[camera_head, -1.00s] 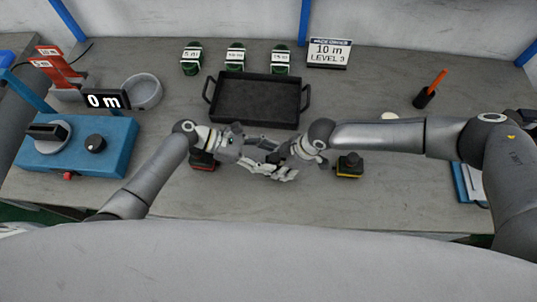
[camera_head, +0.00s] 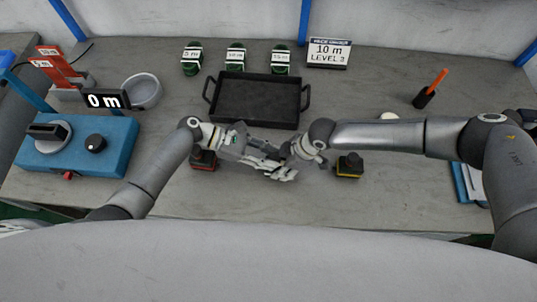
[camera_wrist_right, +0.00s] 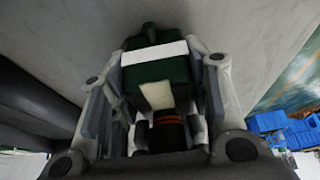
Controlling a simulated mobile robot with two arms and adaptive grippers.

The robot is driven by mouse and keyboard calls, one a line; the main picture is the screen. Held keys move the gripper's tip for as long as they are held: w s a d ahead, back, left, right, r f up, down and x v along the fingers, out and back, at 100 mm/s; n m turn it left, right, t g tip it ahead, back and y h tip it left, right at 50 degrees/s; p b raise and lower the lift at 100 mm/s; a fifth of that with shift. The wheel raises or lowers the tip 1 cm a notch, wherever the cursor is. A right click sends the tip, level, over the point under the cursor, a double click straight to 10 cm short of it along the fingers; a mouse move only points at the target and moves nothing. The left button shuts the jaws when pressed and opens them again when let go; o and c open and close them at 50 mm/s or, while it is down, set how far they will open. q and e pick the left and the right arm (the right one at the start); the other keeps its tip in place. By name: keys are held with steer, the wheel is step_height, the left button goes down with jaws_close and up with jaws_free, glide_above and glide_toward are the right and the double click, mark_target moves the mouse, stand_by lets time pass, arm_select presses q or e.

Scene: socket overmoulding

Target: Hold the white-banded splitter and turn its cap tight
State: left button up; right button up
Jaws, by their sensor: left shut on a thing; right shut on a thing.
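The white-banded splitter (camera_wrist_right: 157,66) shows in the right wrist view as a dark green block with a white band, a pale patch and a green nub at its far end. A black round part with a red ring (camera_wrist_right: 168,128) sits nearer my palm; I cannot tell if it is the cap. My right gripper (camera_wrist_right: 160,80) is shut, its grey fingers flanking the block. In the head view my left gripper (camera_head: 258,157) and right gripper (camera_head: 290,163) meet above the table, hiding the splitter. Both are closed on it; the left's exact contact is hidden.
A red-banded block (camera_head: 203,161) stands beside my left gripper and a yellow-banded block (camera_head: 349,166) right of my right one. A black tray (camera_head: 258,100) lies behind. A blue machine (camera_head: 110,155) stands left. The front table strip is clear.

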arm_select(q)
steer(key=shift+w+m+g, duration=0.15)
steer(key=shift+m+g, duration=0.25)
steer(key=shift+g, duration=0.1)
steer(key=o, duration=1)
steer(key=v, duration=1.2)
steer(key=shift+r, duration=0.1)
